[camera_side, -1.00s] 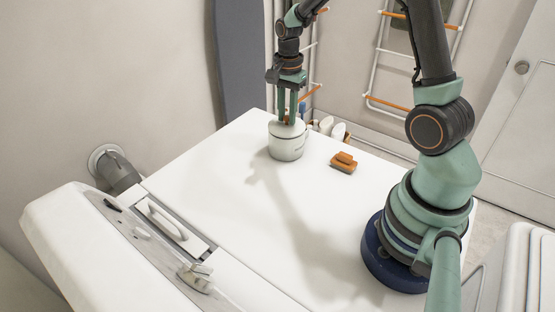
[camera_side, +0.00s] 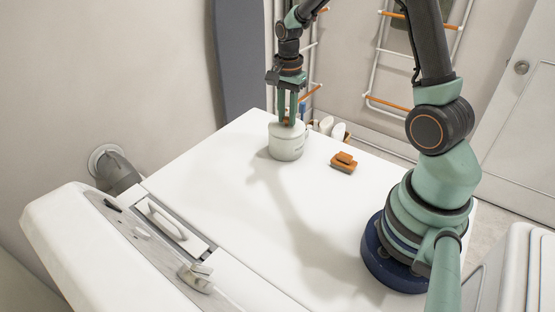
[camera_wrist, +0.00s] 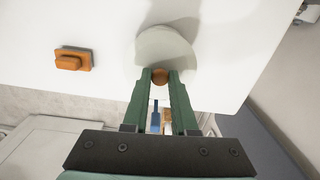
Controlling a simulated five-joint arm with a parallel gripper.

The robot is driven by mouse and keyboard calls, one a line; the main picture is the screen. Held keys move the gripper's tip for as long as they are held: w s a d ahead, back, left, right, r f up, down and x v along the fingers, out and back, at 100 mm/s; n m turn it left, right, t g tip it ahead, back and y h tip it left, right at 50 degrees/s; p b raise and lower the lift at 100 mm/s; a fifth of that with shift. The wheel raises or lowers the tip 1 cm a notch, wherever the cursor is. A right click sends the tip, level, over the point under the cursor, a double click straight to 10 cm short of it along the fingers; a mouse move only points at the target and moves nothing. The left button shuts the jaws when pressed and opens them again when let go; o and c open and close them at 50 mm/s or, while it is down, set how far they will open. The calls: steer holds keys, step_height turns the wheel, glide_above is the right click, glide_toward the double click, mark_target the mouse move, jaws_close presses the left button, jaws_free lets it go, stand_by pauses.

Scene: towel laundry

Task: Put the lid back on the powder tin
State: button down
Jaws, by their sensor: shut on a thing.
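The powder tin (camera_side: 286,148) is a pale grey-white round can standing upright near the far corner of the white machine top. Its pale round lid (camera_wrist: 165,48) shows from above in the wrist view and covers the tin's mouth there. My gripper (camera_side: 287,121) points straight down over the tin. In the wrist view my gripper (camera_wrist: 160,77) has its two green fingers shut on the orange-brown knob (camera_wrist: 160,75) of the lid. The lid looks level and on or very close to the tin's rim. Whether it is fully seated I cannot tell.
An orange-brown brush-like block (camera_side: 344,162) lies on the machine top to the right of the tin. Several bottles (camera_side: 331,128) stand behind the far edge. The machine top (camera_side: 225,190) is otherwise clear, with a control panel (camera_side: 150,235) at the near left.

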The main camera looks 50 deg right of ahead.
stand_by(0.4)
steer(key=shift+c, duration=0.7)
jaws_free()
steer(key=shift+r, duration=3.5)
jaws_close()
